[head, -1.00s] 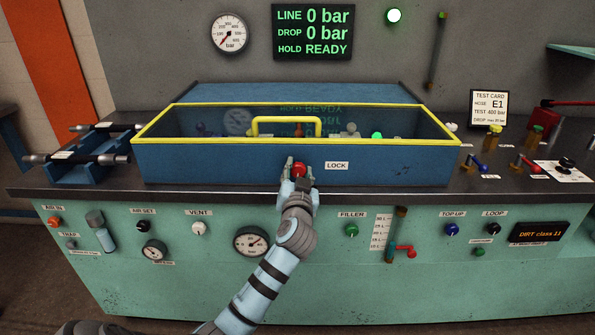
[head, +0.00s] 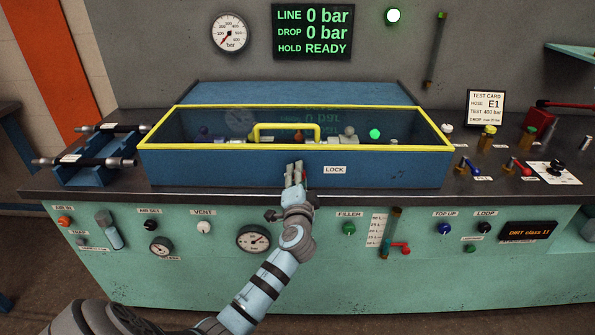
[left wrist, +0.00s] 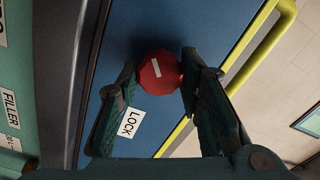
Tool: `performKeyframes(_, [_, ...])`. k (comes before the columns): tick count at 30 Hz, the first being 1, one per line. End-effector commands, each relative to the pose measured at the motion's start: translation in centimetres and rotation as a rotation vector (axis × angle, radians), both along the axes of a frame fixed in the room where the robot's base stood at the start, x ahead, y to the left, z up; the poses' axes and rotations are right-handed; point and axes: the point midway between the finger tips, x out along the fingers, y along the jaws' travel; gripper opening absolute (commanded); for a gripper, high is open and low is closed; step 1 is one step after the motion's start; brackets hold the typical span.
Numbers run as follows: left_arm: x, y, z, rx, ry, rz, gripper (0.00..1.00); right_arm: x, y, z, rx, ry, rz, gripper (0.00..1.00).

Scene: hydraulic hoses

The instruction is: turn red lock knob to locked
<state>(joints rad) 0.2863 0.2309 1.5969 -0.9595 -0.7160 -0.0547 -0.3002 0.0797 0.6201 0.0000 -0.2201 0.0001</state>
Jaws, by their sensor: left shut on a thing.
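The red lock knob (left wrist: 160,73) is on the blue front wall of the test box, beside the LOCK label (left wrist: 131,122). It is faceted, with a short white bar that lies tilted in the left wrist view. In the head view my left gripper (head: 295,170) is at the box front, just left of the LOCK label (head: 335,170), and hides most of the knob. In the left wrist view my left gripper (left wrist: 158,67) has one finger on each side of the knob and is shut on it. My right gripper is not in view.
The blue box (head: 230,168) has a yellow-rimmed clear lid with a yellow handle (head: 286,127); the lid is down. Hoses on a blue rack (head: 85,172) stand left. Small valves and a test card (head: 486,108) are right. The display (head: 312,31) reads 0 bar and READY.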

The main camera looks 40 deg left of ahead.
Motion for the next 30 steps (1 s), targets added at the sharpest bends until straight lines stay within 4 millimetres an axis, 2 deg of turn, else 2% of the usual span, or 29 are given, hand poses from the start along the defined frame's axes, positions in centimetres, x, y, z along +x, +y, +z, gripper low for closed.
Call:
performKeyframes(6, [-0.1, 0.0, 0.0, 0.159, 0.128, 0.001, 0.06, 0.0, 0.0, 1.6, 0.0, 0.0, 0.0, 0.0])
performKeyframes(18, [-0.1, 0.0, -0.3, 0.425, 0.33, -0.001, 0.06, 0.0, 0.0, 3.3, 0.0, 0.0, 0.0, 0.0])
performKeyframes(30, [-0.1, 0.0, -0.5, 0.55, 0.425, -0.002, 0.06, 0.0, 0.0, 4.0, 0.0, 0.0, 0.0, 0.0])
